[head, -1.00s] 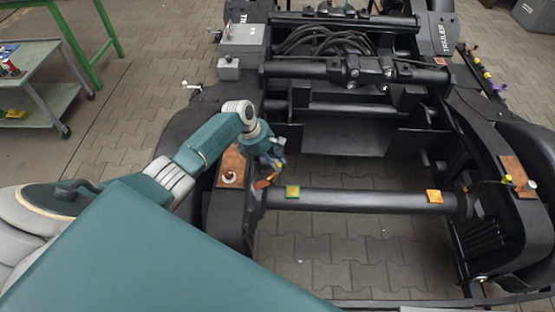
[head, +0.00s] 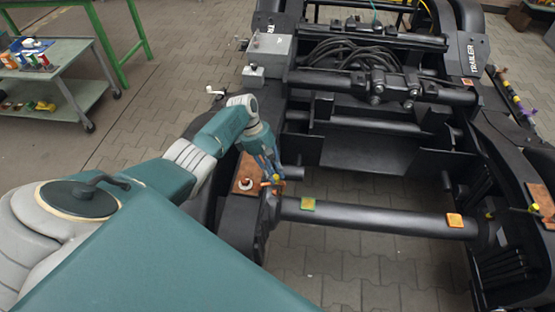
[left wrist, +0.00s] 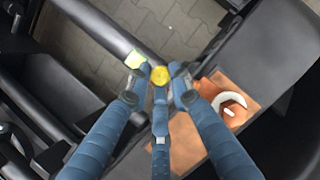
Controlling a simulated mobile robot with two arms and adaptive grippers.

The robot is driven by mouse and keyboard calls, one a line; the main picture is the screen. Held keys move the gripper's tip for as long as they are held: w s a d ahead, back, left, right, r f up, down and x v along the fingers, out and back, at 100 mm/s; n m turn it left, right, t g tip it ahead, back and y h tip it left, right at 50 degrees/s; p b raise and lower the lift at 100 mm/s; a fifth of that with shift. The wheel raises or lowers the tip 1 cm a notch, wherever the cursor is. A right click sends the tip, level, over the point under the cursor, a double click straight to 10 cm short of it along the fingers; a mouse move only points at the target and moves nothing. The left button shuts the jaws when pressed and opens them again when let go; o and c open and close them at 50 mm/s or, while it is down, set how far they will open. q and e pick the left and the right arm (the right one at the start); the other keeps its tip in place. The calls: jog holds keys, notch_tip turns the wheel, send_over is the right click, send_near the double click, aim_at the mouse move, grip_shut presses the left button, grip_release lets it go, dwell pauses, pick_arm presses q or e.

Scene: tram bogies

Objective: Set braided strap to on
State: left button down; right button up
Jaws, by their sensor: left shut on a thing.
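My left gripper (head: 275,180) is over the left end of the black axle tube (head: 375,216), beside a copper plate (head: 247,172) on the left frame beam. In the left wrist view its blue fingers (left wrist: 160,82) are closed around a small yellow piece (left wrist: 160,76). I cannot tell for sure that this is the end of the braided strap; no braid shows clearly. My right gripper is not in view.
A green-edged patch (head: 308,203) and an orange patch (head: 455,220) sit on the tube. A second copper plate (head: 541,203) with a yellow-tipped cable is at the far right. A grey cart (head: 50,75) stands on the paved floor at left.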

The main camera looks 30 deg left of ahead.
pick_arm(q)
jog(key=shift+s+f, duration=0.3)
jog(key=shift+s, duration=0.15)
jog(key=c, duration=1.6)
grip_release()
jog(key=shift+r, duration=0.1)
jog(key=shift+w+r, duration=0.1)
jog(key=shift+a+r, duration=0.1)
jog(key=shift+a, duration=0.05)
jog(key=shift+w+a+r, duration=0.1)
jog(key=shift+r, duration=0.2)
jog(key=v, duration=1.1)
jog(key=shift+r, duration=0.1)
